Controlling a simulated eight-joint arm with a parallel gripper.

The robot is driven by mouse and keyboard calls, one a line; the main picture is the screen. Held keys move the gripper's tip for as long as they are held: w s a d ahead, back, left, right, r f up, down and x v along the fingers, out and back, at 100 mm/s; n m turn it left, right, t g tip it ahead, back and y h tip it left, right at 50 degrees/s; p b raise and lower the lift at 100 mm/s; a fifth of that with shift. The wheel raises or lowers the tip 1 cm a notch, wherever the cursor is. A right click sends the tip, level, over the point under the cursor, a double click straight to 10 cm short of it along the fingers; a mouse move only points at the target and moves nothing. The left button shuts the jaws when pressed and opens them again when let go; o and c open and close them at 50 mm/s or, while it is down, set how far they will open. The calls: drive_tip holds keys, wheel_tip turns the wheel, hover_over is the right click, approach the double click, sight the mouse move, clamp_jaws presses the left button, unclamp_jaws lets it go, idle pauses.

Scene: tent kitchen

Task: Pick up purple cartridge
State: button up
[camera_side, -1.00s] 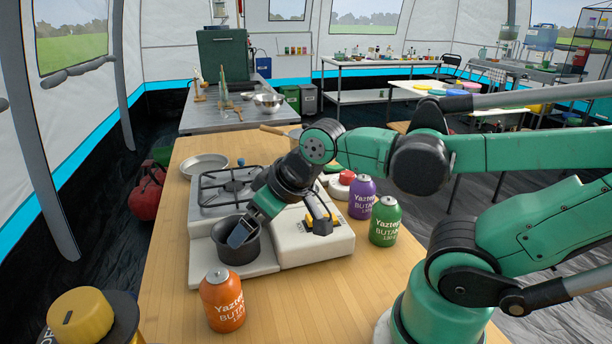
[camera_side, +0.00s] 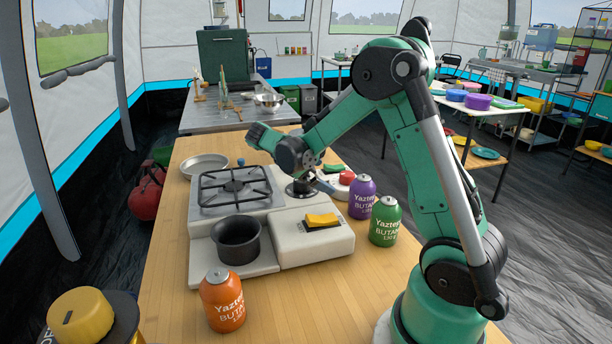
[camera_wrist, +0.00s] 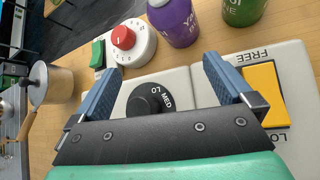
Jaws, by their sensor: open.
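The purple cartridge (camera_side: 362,197) stands upright on the wooden table, to the right of the stove and next to the green cartridge (camera_side: 385,222). In the wrist view the purple cartridge (camera_wrist: 174,22) is at the top, beyond my fingertips, with its top end cut off by the frame edge. My gripper (camera_wrist: 158,78) is open and empty, its two blue-grey fingers spread above the stove's black knob (camera_wrist: 150,102). In the side view my gripper (camera_side: 318,184) is small and partly hidden by my wrist, left of the purple cartridge and apart from it.
The two-part stove (camera_side: 292,240) carries a black pot (camera_side: 238,240) and a yellow lever (camera_side: 321,221). A white timer with a red knob (camera_side: 346,177) stands just behind the purple cartridge. An orange cartridge (camera_side: 222,300) stands at the front.

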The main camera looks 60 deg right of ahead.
sight(351, 186)
drive_tip(key=s+d+f+g, duration=0.1)
drive_tip(key=d+g, duration=0.1)
drive_tip(key=s+d+f+g, duration=0.1)
drive_tip(key=f+g, duration=0.1)
drive_tip(key=shift+s+d+f+n, duration=0.1)
drive_tip(key=shift+s+d+n, duration=0.2)
drive_tip(key=shift+s+d, duration=0.1)
drive_tip(key=shift+s+d+f+g, duration=0.15)
drive_tip(key=shift+s+f+g, duration=0.2)
drive_tip(key=shift+g, duration=0.25)
drive_tip(key=x, duration=0.5)
drive_tip(key=shift+s+d, duration=0.15)
drive_tip(key=shift+s, duration=0.15)
drive_tip(key=c, duration=1.4)
drive_tip(key=shift+o, duration=0.2)
